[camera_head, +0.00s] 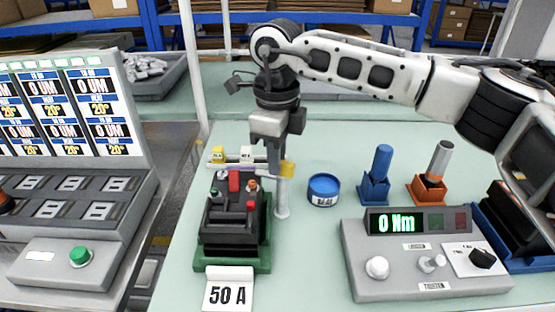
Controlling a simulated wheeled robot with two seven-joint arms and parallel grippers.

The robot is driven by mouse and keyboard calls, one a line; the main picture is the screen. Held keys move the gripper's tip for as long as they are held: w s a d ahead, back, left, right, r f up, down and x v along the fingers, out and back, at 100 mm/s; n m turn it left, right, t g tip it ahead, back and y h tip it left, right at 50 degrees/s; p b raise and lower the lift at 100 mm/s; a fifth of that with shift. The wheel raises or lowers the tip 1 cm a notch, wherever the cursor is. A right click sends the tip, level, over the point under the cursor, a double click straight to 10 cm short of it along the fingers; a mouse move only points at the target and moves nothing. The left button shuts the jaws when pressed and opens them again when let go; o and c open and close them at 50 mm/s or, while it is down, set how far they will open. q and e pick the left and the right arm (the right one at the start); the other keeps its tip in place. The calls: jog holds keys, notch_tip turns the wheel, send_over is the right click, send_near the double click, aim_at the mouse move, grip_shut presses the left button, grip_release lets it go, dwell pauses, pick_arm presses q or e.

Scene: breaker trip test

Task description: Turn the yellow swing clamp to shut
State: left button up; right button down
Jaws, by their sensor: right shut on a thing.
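The yellow swing clamp (287,169) shows as a small yellow piece at the top of a pale post (282,205), beside the right rear of the green fixture (265,230). A dark breaker (222,222) with red parts on top sits in this fixture. My right gripper (277,168) points down from above and is shut on the yellow clamp. Its fingers hide part of the clamp, so the clamp's exact angle is hard to tell. My left gripper is out of view.
A blue round tin (323,189) stands just right of the post. Blue (382,162) and orange-based (440,162) drivers stand behind the grey torque tester (425,285). A "50 A" card (228,292) stands in front of the fixture. A display panel (65,110) is at left.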

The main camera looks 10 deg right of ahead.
jog(key=shift+n+b, duration=0.3)
jog(key=shift+n, duration=0.8)
jog(key=shift+s+r+n, duration=0.1)
jog(key=shift+n, duration=0.5)
jog(key=c, duration=1.4)
grip_release()
jog(key=shift+c, duration=0.2)
notch_tip(320, 180, up, 16)
